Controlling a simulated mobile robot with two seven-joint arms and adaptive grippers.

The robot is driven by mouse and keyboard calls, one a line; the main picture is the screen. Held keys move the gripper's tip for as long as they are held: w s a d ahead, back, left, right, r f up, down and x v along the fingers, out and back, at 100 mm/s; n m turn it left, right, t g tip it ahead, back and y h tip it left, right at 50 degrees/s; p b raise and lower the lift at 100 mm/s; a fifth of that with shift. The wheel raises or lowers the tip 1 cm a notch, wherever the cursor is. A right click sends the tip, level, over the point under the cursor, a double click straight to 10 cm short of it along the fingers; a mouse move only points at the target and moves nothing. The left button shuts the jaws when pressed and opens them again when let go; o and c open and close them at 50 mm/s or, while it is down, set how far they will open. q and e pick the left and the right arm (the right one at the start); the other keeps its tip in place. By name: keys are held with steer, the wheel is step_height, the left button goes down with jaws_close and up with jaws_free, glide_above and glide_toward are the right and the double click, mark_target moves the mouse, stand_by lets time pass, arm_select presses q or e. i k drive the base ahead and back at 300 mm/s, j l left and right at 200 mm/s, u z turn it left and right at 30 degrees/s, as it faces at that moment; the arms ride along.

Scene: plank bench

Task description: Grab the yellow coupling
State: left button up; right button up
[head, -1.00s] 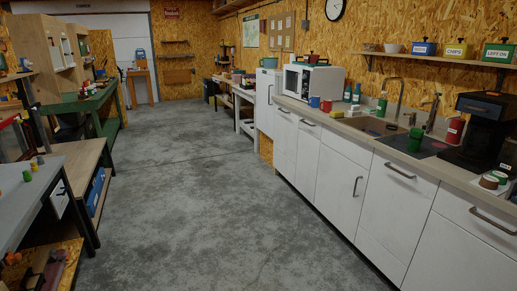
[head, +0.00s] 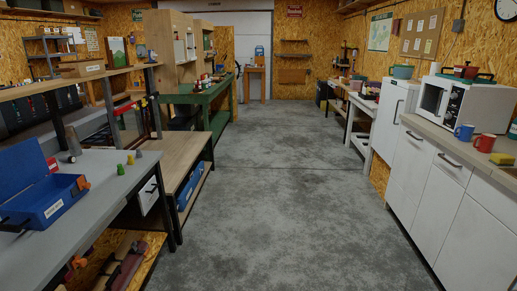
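A small yellow piece (head: 130,159), which looks like the yellow coupling, stands on the grey-topped bench (head: 100,216) at the left, near its right edge. A small green piece (head: 121,169) stands just in front of it. A dark grey cone-shaped thing (head: 73,145) stands farther left on the same bench. The yellow piece is too small to make out in detail. Neither of my grippers is in the head view.
An open blue case (head: 50,208) lies on the grey bench, left of the small pieces. A wooden-topped bench (head: 178,160) adjoins behind. The concrete floor (head: 270,200) is clear along the middle. White cabinets (head: 425,180) line the right side.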

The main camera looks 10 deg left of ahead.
mark_target(130, 160)
steer(key=i+u, duration=0.3)
steer(key=i, duration=0.4)
steer(key=i+l+u, duration=0.1)
steer(key=i+u, duration=0.2)
steer(key=i, duration=0.4)
